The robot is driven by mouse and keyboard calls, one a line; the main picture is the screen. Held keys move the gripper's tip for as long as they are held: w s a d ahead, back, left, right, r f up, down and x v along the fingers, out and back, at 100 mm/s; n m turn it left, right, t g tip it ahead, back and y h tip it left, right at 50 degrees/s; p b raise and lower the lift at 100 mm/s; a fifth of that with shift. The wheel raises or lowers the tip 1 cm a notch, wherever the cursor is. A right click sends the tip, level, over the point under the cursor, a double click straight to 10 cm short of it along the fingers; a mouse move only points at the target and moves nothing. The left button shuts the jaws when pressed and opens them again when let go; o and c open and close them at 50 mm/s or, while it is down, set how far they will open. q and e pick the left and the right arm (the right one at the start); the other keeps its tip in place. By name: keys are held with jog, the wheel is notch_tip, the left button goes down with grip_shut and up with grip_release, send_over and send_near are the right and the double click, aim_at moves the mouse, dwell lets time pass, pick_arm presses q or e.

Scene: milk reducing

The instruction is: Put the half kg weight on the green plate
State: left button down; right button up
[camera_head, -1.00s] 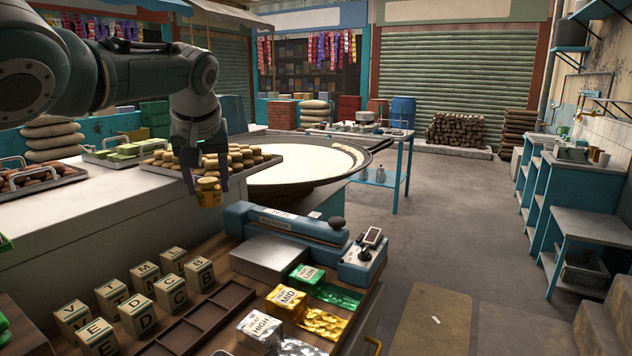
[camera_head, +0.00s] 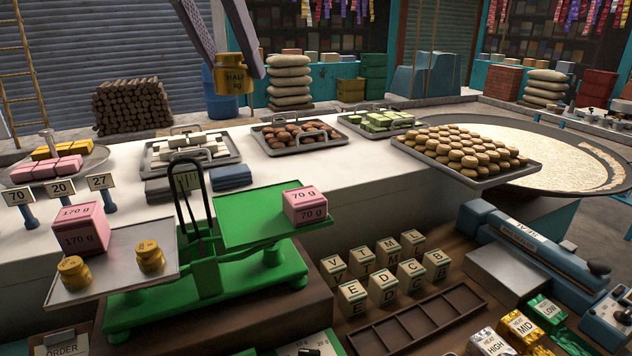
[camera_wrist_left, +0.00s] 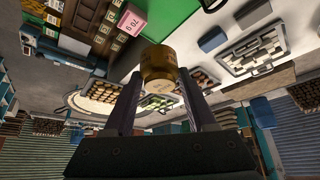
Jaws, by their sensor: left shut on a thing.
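My left gripper (camera_head: 236,66) is shut on a gold weight marked HALF kg (camera_head: 232,82) and holds it in the air, high above the counter. The weight also shows between the fingers in the left wrist view (camera_wrist_left: 158,64). The green plate (camera_head: 245,220) is the right pan of a green balance scale (camera_head: 205,275), below the held weight. A pink 70 g block (camera_head: 305,206) sits on its right part; the rest is bare. The plate also shows at the top of the wrist view (camera_wrist_left: 180,18). My right gripper is not in view.
The scale's grey left pan (camera_head: 110,262) carries a pink 170 g block (camera_head: 82,230) and two small gold weights. The scale's upright (camera_head: 187,195) stands beside the green plate. Trays of sweets (camera_head: 190,150) line the counter behind. Lettered cubes (camera_head: 384,288) stand to the right.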

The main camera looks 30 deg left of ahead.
pick_arm(q)
jog(key=shift+s+a+f, duration=0.25)
jog(key=shift+s+f, duration=0.2)
jog(key=shift+f, duration=0.25)
notch_tip(320, 180, down, 13)
jog(key=shift+w+d+f+p, duration=0.1)
jog(key=shift+f+p, duration=0.1)
jog(key=shift+p, duration=0.95)
jog(key=shift+f, duration=2.35)
jog(key=shift+f, duration=0.1)
